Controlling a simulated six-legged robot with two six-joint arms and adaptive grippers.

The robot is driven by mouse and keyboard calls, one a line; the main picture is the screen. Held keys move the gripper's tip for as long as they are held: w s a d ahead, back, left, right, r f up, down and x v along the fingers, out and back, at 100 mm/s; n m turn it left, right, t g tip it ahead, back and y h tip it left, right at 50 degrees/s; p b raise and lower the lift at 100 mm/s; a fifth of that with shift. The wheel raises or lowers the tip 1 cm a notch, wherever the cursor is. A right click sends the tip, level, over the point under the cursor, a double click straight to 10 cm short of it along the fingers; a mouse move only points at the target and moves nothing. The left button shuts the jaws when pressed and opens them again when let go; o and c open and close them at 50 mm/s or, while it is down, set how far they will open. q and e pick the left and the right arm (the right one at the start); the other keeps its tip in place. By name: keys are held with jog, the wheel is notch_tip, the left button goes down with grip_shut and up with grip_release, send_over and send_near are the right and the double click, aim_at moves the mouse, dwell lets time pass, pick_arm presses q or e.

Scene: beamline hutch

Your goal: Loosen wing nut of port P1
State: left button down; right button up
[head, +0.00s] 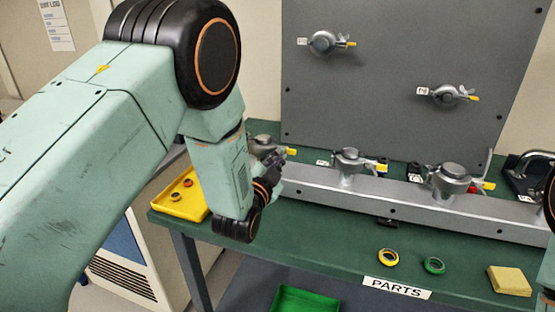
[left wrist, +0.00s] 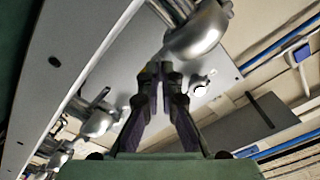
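My left gripper (head: 274,170) is beside the leftmost clamp (head: 262,146) on the grey rail in the head view. My arm and gripper hide part of this clamp, and its wing nut is not clear. In the left wrist view the two fingers (left wrist: 159,72) come together with at most a thin gap, and nothing shows between them. A silver clamp body (left wrist: 196,36) is close beyond the tips, up and right; I cannot tell if they touch. The port labels are too small to read, so I cannot tell which is P1. My right gripper is out of view.
The rail (head: 385,200) also carries a middle clamp (head: 350,160) and a right clamp (head: 450,178). The grey panel (head: 385,50) behind bears two more.

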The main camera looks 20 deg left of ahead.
pick_arm(q)
jog(key=shift+a+n, duration=0.1)
jog(key=shift+n, duration=3.6)
jog(key=c, duration=1.6)
grip_release()
jog(key=shift+w+f, duration=0.1)
jog(key=shift+w, duration=0.05)
jog(key=shift+o, duration=0.2)
